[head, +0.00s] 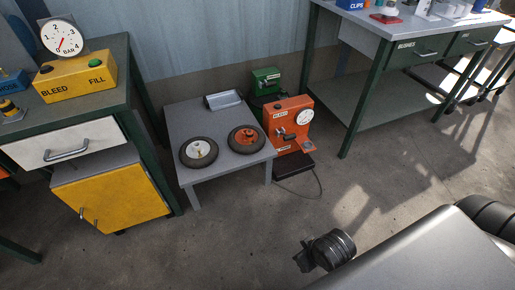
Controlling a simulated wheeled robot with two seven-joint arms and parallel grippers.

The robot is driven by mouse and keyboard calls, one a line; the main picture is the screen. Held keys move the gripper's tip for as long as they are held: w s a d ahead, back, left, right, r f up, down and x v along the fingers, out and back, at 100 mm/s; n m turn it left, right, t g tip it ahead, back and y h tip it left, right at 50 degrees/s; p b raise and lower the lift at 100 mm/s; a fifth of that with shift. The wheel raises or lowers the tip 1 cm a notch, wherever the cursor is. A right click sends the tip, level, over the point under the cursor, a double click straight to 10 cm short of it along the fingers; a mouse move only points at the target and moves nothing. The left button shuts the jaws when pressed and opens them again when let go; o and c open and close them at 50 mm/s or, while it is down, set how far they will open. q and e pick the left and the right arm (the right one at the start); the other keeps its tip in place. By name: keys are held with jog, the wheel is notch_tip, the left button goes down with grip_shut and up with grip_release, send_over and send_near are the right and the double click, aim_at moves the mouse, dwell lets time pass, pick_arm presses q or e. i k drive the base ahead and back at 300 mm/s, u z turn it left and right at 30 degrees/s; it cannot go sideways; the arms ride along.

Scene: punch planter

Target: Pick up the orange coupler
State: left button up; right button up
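I cannot pick out an orange coupler for certain. The nearest match in colour is the orange centre (246,136) of the right-hand black wheel, which lies flat on a low grey table (215,116); a small pale fitting stands at its middle. A second black wheel (199,152) with a white centre lies to its left. A dark end part, which looks like my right gripper (304,258), shows low in the picture over the floor, well in front of the table and apart from it. Its fingers are too dark to read. My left gripper is not in view.
A grey tray (223,100) sits at the table's back. An orange machine with a gauge (288,124) stands right of the table, with a dark pedal (294,164) before it. A yellow BLEED/FILL box (76,78) sits on the left bench. The floor ahead is clear.

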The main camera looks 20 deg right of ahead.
aim_at(249, 133)
jog(key=u, duration=0.45)
jog(key=i, duration=1.15)
jog(key=z, duration=0.45)
